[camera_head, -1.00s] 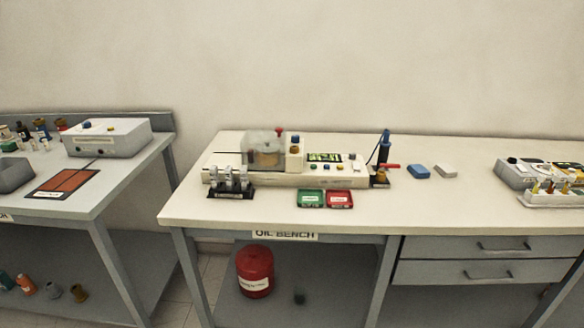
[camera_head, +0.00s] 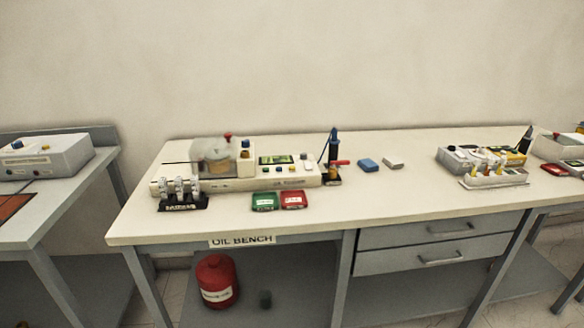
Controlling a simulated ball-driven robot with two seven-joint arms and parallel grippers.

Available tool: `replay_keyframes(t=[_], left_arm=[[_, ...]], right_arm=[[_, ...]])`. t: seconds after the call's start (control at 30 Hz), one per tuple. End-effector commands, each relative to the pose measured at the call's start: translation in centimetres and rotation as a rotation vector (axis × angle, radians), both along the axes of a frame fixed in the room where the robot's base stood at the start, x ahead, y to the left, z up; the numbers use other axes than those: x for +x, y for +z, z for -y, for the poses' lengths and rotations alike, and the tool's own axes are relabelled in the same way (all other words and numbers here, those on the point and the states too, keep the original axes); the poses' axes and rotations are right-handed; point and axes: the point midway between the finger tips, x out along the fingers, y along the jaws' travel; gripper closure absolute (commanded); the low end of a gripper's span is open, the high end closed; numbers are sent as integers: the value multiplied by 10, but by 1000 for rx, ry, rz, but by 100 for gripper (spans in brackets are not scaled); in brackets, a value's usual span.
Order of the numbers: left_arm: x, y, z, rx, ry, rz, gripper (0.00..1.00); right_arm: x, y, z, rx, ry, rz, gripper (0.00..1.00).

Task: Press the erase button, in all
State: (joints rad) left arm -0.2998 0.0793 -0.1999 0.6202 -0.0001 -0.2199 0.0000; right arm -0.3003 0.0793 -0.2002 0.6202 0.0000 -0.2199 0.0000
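A long cream test instrument (camera_head: 236,180) lies on the oil bench (camera_head: 400,197), left of the bench's middle. It carries a clear-covered chamber with a red knob (camera_head: 214,153), a small dark-green display (camera_head: 276,160) and several small coloured buttons (camera_head: 291,169) below and right of the display. The button labels are too small to read, so I cannot tell which one is the erase button. Neither of my grippers shows in the view.
A green tray (camera_head: 265,201) and a red tray (camera_head: 294,199) lie before the instrument. A black rack (camera_head: 183,203) stands front left, a blue-topped tool (camera_head: 333,150) at its right end.

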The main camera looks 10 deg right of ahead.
Motion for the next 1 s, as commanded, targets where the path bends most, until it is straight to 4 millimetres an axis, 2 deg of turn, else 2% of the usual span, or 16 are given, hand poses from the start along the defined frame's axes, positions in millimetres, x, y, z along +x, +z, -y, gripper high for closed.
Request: replay_keyframes(t=[0.03,0.1,0.13,1.0], left_arm=[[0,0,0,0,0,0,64],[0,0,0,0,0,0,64],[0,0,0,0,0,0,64],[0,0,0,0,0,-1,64]], right_arm=[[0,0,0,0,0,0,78],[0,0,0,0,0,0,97],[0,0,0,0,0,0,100],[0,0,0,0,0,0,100]])
